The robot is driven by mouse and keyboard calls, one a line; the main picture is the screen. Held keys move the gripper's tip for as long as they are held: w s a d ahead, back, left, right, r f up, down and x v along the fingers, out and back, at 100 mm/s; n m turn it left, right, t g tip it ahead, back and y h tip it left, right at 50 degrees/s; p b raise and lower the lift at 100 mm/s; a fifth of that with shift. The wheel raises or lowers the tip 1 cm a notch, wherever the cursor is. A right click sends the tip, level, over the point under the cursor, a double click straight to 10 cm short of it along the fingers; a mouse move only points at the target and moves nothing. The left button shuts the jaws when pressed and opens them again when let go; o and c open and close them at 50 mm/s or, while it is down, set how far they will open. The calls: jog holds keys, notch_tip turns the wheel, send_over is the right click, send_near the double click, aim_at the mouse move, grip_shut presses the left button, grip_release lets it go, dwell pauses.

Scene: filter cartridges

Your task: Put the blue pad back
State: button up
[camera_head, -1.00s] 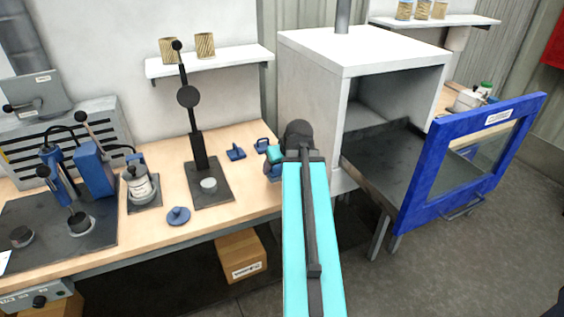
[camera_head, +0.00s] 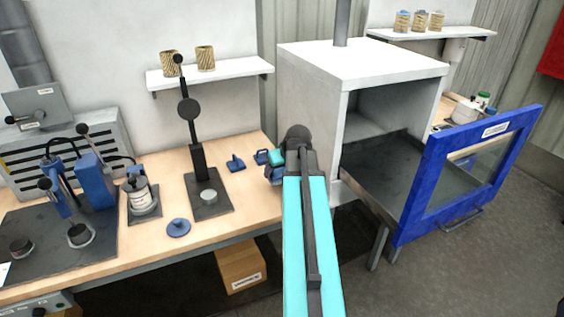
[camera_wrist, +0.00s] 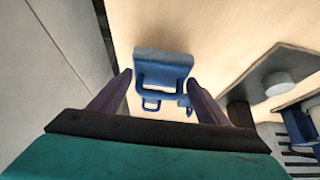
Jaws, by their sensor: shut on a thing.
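My gripper (camera_wrist: 158,82) is shut on a blue pad (camera_wrist: 163,68) with a loop-like handle. The pad sits between the fingertips in the wrist view, with the pale wooden bench behind it. In the head view the held blue pad (camera_head: 273,176) shows just below the teal wrist, near the bench's right end, partly hidden by my arm. I cannot tell if it touches the bench. Another small blue handled piece (camera_head: 262,157) is just beyond it, and a similar blue piece (camera_head: 236,163) is to its left.
A dark stand with a post (camera_head: 208,197) and a round blue lid (camera_head: 178,228) are on the bench to the left. A white cabinet (camera_head: 310,100) with its blue-framed door (camera_head: 415,190) open stands close on the right. The bench's front middle is mostly clear.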

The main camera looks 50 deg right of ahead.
jog(key=w+d+p, duration=0.1)
jog(key=w+d, duration=0.1)
jog(key=w+d+p, duration=0.1)
jog(key=w+d, duration=0.1)
jog(key=d, duration=0.1)
jog(key=w+d+f, duration=0.1)
jog(key=w+d, duration=0.2)
jog(key=shift+p, duration=0.4)
jog(key=shift+w, duration=0.1)
jog(key=shift+f+p, duration=0.75)
jog(key=shift+f, duration=1)
jog(key=shift+f, duration=0.1)
jog(key=o, duration=1.1)
jog(key=shift+r, duration=0.2)
jog(key=b+v, duration=0.2)
jog(key=v, duration=1)
jog(key=shift+b, duration=0.35)
jog(key=shift+a, duration=0.1)
